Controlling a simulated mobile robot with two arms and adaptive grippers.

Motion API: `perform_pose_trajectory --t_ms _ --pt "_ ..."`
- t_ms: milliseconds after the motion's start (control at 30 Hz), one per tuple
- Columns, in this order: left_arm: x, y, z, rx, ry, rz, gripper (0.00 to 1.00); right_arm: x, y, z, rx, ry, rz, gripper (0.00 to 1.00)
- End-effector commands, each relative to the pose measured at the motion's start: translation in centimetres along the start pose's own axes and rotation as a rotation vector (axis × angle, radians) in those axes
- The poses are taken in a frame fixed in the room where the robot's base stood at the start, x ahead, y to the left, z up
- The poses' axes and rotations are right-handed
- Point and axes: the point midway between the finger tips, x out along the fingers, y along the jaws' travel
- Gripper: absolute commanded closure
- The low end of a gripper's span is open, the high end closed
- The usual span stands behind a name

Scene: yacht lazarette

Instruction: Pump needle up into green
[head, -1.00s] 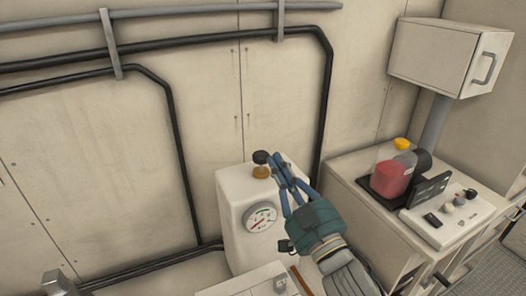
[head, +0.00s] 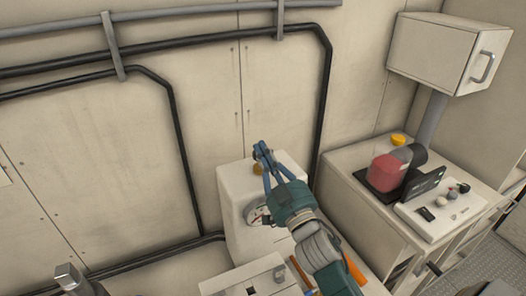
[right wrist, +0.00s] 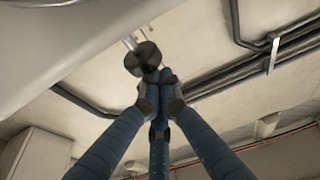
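The white pump unit (head: 237,200) stands against the wall, with a brass collar (head: 257,170) on top. Its round gauge (head: 256,215) is on the front, mostly hidden by my right gripper, so I cannot read the needle. My right gripper (head: 262,150) has its blue fingers over the unit's top, by the pump knob. In the right wrist view the dark round knob (right wrist: 142,58) sits on a thin rod, just past the fingertips (right wrist: 160,78). The fingertips are drawn close together beside the knob; I cannot tell whether they touch it.
A wall box (head: 440,55) hangs above. Dark pipes (head: 185,155) run along the wall. A low white box (head: 232,282) lies in front of the pump.

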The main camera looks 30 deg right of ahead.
Motion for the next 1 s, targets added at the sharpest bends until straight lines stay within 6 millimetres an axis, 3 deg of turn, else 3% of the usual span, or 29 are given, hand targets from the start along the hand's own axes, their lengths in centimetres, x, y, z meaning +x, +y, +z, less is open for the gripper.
perform_pose_trajectory --t_ms 167,433,833,1000 --pt "0.4 0.0 0.0 0.000 0.001 0.000 0.57 -0.1 0.0 0.4 0.001 -0.001 0.001 1.00" --pt "2.9 0.0 0.0 0.000 0.003 0.000 0.57 -1.0 0.0 3.6 0.001 -0.003 0.002 1.00" --pt "2.4 0.0 -0.3 0.000 0.009 -0.001 0.57 -0.9 0.0 3.5 0.001 -0.009 0.002 1.00" --pt "1.0 -0.1 -0.6 0.000 0.010 -0.001 0.57 -0.1 0.1 2.1 0.001 -0.007 0.002 1.00"
